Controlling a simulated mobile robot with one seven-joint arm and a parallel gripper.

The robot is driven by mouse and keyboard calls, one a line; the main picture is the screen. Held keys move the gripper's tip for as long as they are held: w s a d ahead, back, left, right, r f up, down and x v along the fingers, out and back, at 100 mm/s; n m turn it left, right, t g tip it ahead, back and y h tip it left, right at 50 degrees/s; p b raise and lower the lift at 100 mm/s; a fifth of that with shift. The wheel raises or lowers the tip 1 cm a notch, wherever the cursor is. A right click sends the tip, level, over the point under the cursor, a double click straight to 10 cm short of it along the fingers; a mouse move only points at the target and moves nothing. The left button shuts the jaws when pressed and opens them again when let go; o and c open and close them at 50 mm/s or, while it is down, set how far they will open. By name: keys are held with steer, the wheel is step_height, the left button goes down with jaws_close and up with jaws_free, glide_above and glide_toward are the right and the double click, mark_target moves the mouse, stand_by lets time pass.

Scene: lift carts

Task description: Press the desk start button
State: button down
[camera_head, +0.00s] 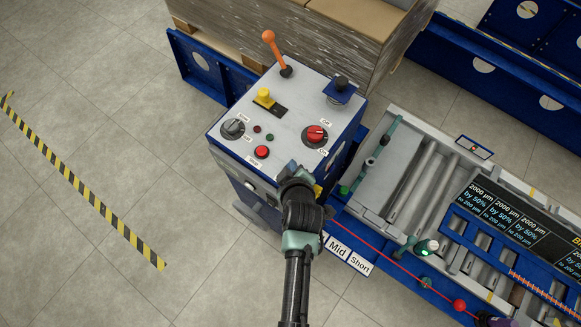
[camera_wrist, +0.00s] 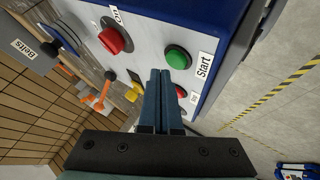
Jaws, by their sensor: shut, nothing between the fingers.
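The green start button (camera_wrist: 177,57) sits on the light desk panel (camera_wrist: 150,40) beside a "Start" label in the wrist view. My gripper (camera_wrist: 160,74) is shut and empty. Its fingertips point toward the panel, just below and left of the green button in that view; I cannot tell whether they touch the panel. In the head view, my gripper (camera_head: 297,174) is over the front right corner of the desk (camera_head: 225,140), and it hides the start button there.
A red button (camera_head: 262,152), red rotary knob (camera_head: 315,134), black knob (camera_head: 233,128), yellow switch (camera_head: 264,97) and orange lever (camera_head: 274,50) are on the desk. A roller conveyor (camera_head: 420,180) stands at right. Open floor (camera_head: 100,130) lies left.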

stand_by(0.8)
steer(key=shift+f+b, duration=0.4)
steer(key=shift+f+b, duration=0.35)
steer(key=shift+f, duration=0.05)
stand_by(0.4)
stand_by(0.3)
steer(key=shift+r+p, duration=0.7)
steer(key=shift+r, duration=0.1)
step_height(320, 180, up, 5)
steer(key=p, duration=0.4)
stand_by(0.8)
